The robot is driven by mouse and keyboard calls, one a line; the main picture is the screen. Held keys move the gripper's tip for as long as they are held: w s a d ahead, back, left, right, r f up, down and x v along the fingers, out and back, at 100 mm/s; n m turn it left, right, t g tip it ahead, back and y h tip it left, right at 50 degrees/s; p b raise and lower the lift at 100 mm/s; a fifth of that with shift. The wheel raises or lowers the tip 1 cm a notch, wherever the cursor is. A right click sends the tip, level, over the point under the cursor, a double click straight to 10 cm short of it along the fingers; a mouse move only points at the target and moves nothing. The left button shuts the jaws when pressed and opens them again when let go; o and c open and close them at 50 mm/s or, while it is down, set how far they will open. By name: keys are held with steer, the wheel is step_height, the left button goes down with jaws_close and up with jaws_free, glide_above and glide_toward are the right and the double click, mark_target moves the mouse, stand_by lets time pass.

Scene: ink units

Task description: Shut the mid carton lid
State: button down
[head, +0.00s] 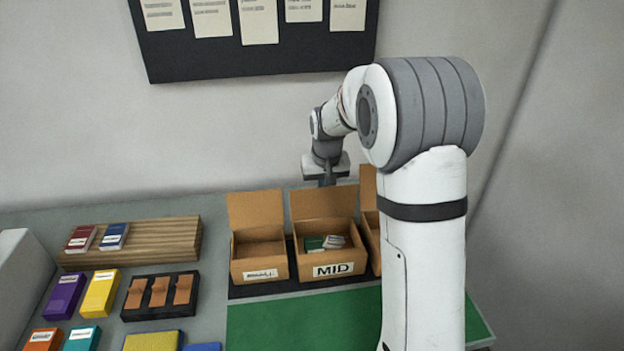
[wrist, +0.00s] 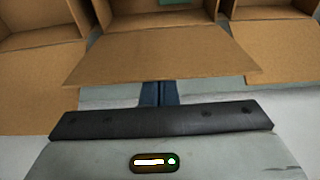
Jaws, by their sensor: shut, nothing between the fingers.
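The mid carton (head: 333,268) is a brown box with a "MID" label on its front, and it stands between two other cartons. Its lid (head: 324,202) stands up open at the back edge. Small green and white boxes (head: 324,243) lie inside it. In the wrist view the lid (wrist: 160,55) spreads across the middle, with the carton's opening beyond it. My gripper (wrist: 159,93) is shut and empty, behind the lid; its fingertips are close to the lid's outer edge or partly under it. Whether they touch it cannot be told. In the head view my gripper (head: 327,178) is partly hidden behind the lid.
An open carton (head: 259,262) stands to the left, and another (head: 371,240) to the right is partly hidden by my arm. A green mat (head: 300,320) lies in front. A wooden rack (head: 150,243) and several coloured boxes are at the left. The wall is behind.

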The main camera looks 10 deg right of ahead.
steer(key=shift+s, duration=0.7)
steer(key=shift+w, duration=0.1)
step_height(320, 180, up, 7)
steer(key=w+p, duration=0.1)
steer(key=p, duration=0.3)
